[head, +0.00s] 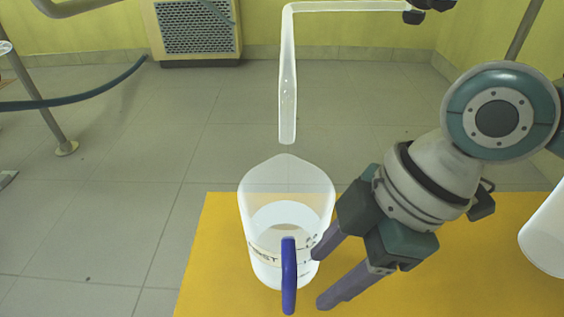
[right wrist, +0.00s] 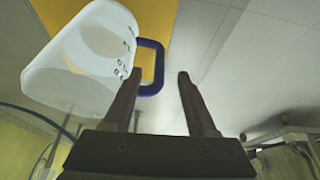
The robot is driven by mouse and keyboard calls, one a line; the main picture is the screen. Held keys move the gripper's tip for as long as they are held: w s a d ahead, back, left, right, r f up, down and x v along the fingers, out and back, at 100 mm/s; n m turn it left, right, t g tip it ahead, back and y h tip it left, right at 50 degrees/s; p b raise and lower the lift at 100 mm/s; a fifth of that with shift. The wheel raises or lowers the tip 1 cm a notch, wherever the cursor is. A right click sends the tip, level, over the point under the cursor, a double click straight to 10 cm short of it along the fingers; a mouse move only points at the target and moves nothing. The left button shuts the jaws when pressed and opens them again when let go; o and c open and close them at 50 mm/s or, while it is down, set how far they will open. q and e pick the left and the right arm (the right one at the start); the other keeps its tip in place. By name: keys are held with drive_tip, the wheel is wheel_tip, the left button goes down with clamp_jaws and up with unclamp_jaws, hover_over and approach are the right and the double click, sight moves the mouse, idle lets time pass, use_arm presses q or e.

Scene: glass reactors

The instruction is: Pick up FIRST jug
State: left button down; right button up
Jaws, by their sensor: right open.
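The FIRST jug (head: 287,190) is a translucent white jug with a blue handle (head: 289,275); it stands upright on a yellow surface. Part of its label reads "RST" in the head view, and a whitish level shows inside. My right gripper (head: 320,279) is open, its two fingers close to the right of the handle. In the right wrist view the jug (right wrist: 85,55) is at the upper left, and the blue handle (right wrist: 150,68) lies near the left finger of the gripper (right wrist: 157,76). Nothing is between the fingers. My left gripper is not in view.
A glass tube (head: 288,95) hangs down just above the jug's mouth. Another white vessel (head: 545,235) is at the right edge of the yellow surface (head: 480,285). A hose (head: 80,103) and a metal post (head: 45,100) are at the left. Grey floor lies behind.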

sight(294, 301)
drive_tip(key=b+x, duration=0.8)
drive_tip(key=x, duration=0.1)
drive_tip(key=shift+f, duration=0.25)
drive_tip(key=shift+a, duration=0.1)
drive_tip(key=shift+r, duration=0.1)
clamp_jaws()
idle(0.8)
